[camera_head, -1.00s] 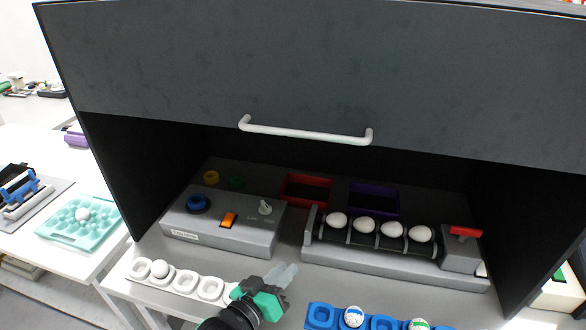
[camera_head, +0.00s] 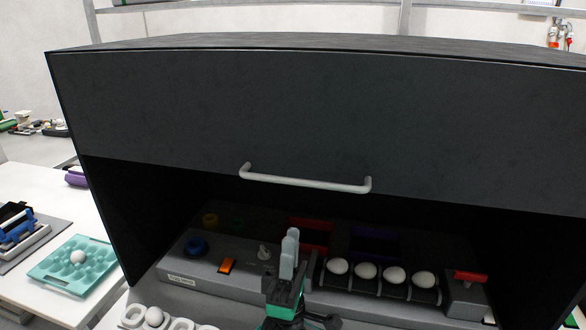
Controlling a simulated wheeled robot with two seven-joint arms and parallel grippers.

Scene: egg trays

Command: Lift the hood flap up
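The hood flap (camera_head: 420,130) is a wide dark grey panel across the front of the hood, and its lower edge hangs above the opening. A pale grey bar handle (camera_head: 305,183) runs along the lower part of the flap. My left gripper (camera_head: 289,250) points upward in front of the opening, below the handle and apart from it in the picture. Its grey fingers overlap from this angle, so the gap between them cannot be judged. Nothing shows held in it. My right gripper is not in view.
Inside the hood are a grey control box (camera_head: 190,270) with an orange switch (camera_head: 227,265) and a roller unit with several white eggs (camera_head: 366,271). A white tray (camera_head: 132,318) is at the lower left. A turquoise tray (camera_head: 60,275) lies on the left table.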

